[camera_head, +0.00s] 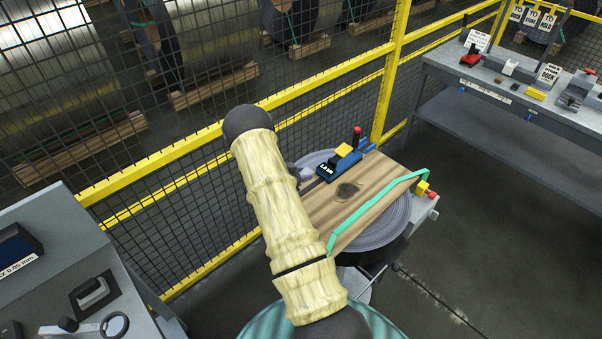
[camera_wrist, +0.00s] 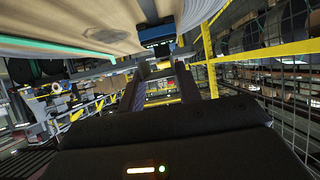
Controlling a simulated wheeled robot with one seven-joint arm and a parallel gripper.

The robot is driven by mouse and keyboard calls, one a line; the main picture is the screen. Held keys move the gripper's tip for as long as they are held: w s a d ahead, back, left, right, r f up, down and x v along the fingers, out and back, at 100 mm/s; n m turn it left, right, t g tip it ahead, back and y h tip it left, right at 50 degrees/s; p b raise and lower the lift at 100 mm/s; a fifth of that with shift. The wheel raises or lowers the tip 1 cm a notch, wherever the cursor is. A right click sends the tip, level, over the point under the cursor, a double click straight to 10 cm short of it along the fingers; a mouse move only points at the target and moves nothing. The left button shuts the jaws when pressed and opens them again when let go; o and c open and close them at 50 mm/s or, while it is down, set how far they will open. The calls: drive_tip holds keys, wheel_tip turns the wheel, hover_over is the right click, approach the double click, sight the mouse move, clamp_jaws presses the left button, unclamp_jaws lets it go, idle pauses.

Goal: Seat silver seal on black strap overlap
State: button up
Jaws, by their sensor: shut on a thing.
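My gripper (camera_wrist: 161,72) shows in the wrist view as two dark fingers. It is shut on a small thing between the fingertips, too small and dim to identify. In the head view my sleeved arm hides most of the gripper. A wooden board (camera_head: 375,190) lies on a round grey coil, with a teal strap (camera_head: 376,207) along its near edge. The strap also shows in the wrist view (camera_wrist: 50,45). A blue tool (camera_head: 330,171) with a yellow block and red-tipped post stands at the board's far edge. I cannot clearly make out the silver seal or black strap overlap.
A yellow mesh fence (camera_head: 180,155) runs close behind the coil. A grey bench (camera_head: 70,270) stands at left. A workbench (camera_head: 500,85) with several small items stands at the far right. The floor (camera_head: 490,230) between coil and workbench is clear.

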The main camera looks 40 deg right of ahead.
drive_tip(key=shift+f+b, duration=1.6)
drive_tip(key=shift+f, duration=0.85)
drive_tip(key=o, duration=1.1)
drive_tip(key=shift+c, duration=0.2)
drive_tip(key=b+v, duration=0.4)
drive_tip(key=v, duration=1.3)
drive_tip(key=shift+a+r, duration=0.15)
drive_tip(key=shift+r, duration=0.05)
